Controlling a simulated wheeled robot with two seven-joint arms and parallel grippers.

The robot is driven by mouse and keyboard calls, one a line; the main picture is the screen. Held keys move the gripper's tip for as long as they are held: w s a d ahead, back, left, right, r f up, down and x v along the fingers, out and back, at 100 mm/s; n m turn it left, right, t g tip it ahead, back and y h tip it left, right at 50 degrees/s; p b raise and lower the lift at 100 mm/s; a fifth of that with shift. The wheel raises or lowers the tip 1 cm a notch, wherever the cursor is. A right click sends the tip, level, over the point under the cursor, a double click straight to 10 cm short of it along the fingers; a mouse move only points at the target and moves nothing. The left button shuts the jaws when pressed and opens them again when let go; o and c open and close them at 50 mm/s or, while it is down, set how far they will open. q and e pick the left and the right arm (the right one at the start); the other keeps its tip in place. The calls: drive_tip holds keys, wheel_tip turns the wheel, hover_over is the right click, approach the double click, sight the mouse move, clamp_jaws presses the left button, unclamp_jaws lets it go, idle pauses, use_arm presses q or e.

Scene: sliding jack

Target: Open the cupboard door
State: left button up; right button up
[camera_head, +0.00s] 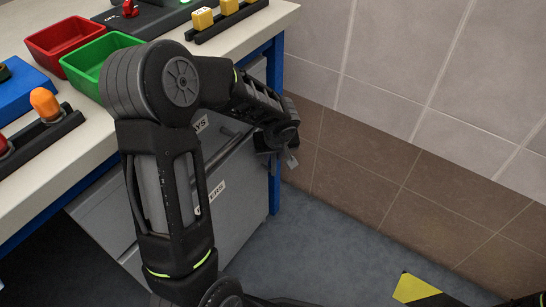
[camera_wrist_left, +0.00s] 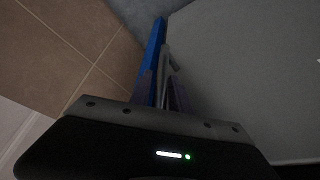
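The grey cupboard (camera_head: 240,200) stands under the workbench, its front facing right, with white labels partly covered by my left arm. A dark bar handle (camera_head: 226,147) shows on its front behind the arm. My left gripper (camera_head: 284,160) is at the far end of the cupboard front, near a blue bench leg, pointing down. In the left wrist view its two fingers (camera_wrist_left: 163,92) are close around a thin grey strip, with a grey panel (camera_wrist_left: 250,80) to the right. I cannot tell whether they grip the strip.
The workbench (camera_head: 20,205) carries a red bin (camera_head: 62,45), a green bin (camera_head: 80,70) and blocks on dark rails. A tiled wall (camera_head: 400,90) closes the far side.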

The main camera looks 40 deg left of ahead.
use_arm(q)
drive_tip(key=shift+a+f, duration=0.1)
drive_tip(key=shift+f, duration=0.15)
drive_tip(key=shift+c, duration=0.5)
clamp_jaws()
idle(0.9)
